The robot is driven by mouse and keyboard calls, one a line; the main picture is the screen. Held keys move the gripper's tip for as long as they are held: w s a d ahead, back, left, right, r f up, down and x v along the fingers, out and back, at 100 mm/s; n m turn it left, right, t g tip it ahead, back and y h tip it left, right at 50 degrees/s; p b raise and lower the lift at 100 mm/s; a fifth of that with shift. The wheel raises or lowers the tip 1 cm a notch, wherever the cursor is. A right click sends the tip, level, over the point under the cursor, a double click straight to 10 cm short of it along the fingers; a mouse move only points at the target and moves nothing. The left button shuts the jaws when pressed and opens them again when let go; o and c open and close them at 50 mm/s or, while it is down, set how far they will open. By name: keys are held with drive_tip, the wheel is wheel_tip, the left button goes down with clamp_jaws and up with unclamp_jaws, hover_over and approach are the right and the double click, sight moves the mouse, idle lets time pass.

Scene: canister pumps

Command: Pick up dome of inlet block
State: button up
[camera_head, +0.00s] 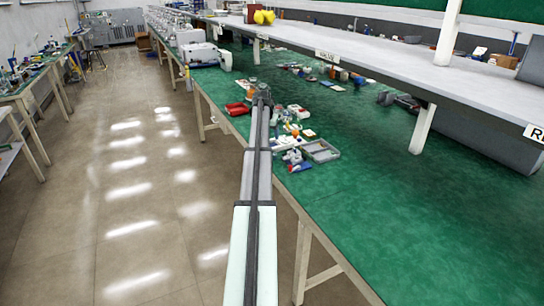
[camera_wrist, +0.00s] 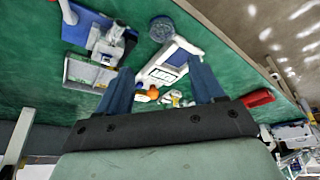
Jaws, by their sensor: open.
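My gripper (camera_wrist: 160,66) is open and empty, with its two blue fingers apart above the green bench in the wrist view. In the head view the end of my arm (camera_head: 262,95) is small, over the cluster of parts. A white block with blue parts (camera_wrist: 168,64) lies beyond and between the fingers in the wrist view. A round grey-blue, dome-like piece (camera_wrist: 162,29) is close to it, farther up that picture, outside the fingers. I cannot tell for sure which part is the inlet block's dome. The round piece is not distinguishable in the head view, where my arm covers part of the bench.
A grey tray (camera_head: 321,151) and a blue-and-white device (camera_head: 295,161) are right of my arm. A red bin (camera_head: 237,108) is on the left near the bench edge. Small parts lie between. A raised shelf (camera_head: 370,55) runs behind; the green bench at front right is clear.

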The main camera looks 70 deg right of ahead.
drive_tip(key=x, duration=1.3)
drive_tip(key=shift+w+d+f, duration=0.15)
drive_tip(key=shift+w+f, duration=0.05)
drive_tip(key=shift+f, duration=0.15)
drive_tip(key=c, duration=0.8)
wheel_tip(320, 180, up, 9)
drive_tip(key=shift+s+d+r+m+g, duration=0.1)
drive_tip(key=shift+s+r+m+g, duration=0.4)
drive_tip(key=shift+s+m, duration=0.95)
drive_tip(key=shift+s+r+m+g, duration=0.3)
drive_tip(key=shift+s+r+m, duration=0.35)
drive_tip(key=shift+s, duration=1.5)
drive_tip(key=shift+s+d+r+m+g, duration=0.1)
drive_tip(key=shift+s+r+m+g, duration=0.4)
drive_tip(key=shift+s+m, duration=0.9)
